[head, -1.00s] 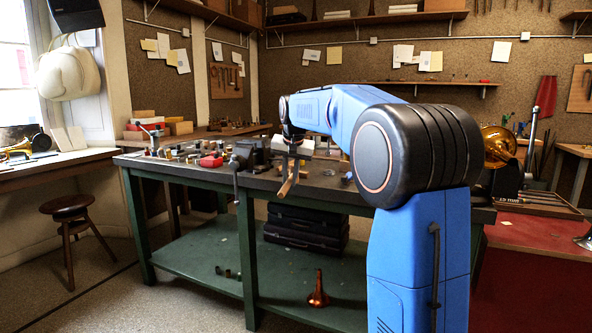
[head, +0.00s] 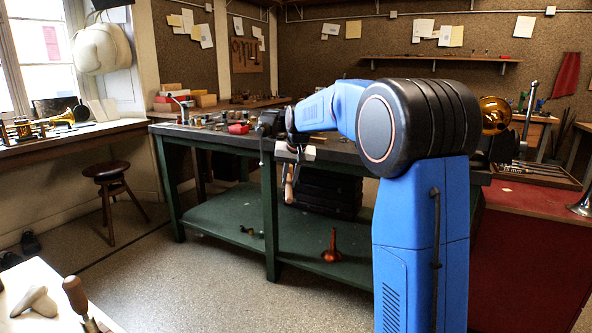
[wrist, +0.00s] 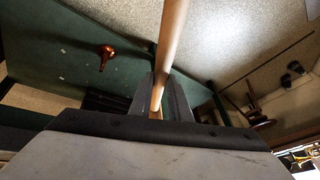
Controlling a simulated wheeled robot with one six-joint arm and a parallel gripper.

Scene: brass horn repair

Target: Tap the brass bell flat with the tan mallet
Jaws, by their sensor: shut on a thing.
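My gripper (head: 292,160) is shut on a tan wooden shaft (head: 289,187), which I take to be the mallet's handle. The shaft hangs below the gripper in front of the green workbench. In the wrist view the shaft (wrist: 171,45) runs up out of the picture from between my fingers (wrist: 160,98). The mallet's head is not clearly visible. A brass bell (head: 495,115) shows behind my arm at the right, well away from the gripper. I cannot tell if it is the task's bell.
The green workbench (head: 215,205) carries small parts and a vise. A copper bell (head: 332,248) stands on its lower shelf. A stool (head: 107,175) stands at left. A pale table (head: 45,312) at front left holds a wooden-handled tool (head: 76,295). Floor between is clear.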

